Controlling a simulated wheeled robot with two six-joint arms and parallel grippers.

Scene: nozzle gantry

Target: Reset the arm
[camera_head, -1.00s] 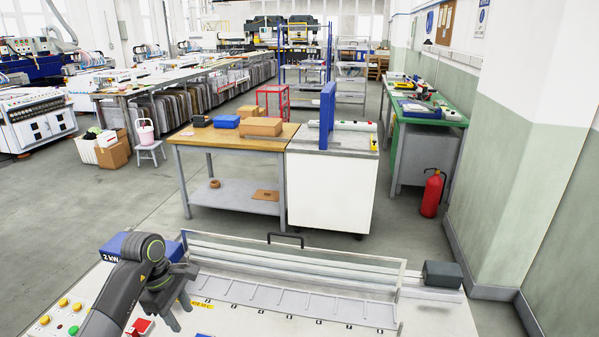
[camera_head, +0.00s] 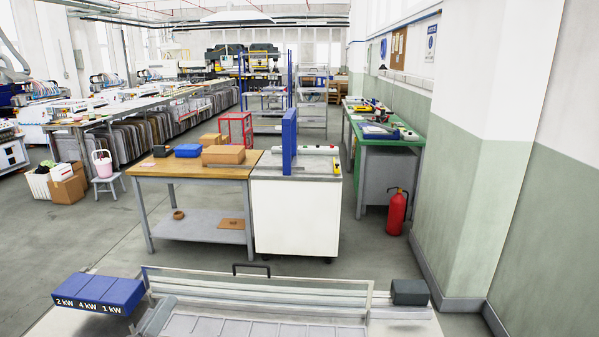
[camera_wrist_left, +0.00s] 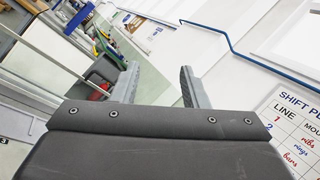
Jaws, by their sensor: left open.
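My left gripper (camera_wrist_left: 157,88) shows in the left wrist view, its two grey fingers apart with nothing between them. I cannot make out the left arm or gripper with certainty in the head view. My right arm and gripper are in neither view. A long pale machine bed (camera_head: 250,327) with a clear front frame and black handle lies at the bottom of the head view. A blue box labelled 2 kW, 4 kW, 1 kW (camera_head: 100,290) sits at its left end.
A wooden-topped table (camera_head: 160,168) with boxes and a white cabinet (camera_head: 295,215) stand beyond the machine. A red extinguisher (camera_head: 396,212) stands by the right wall. Open floor lies left and between. The wrist view shows a shift plan board (camera_wrist_left: 300,125).

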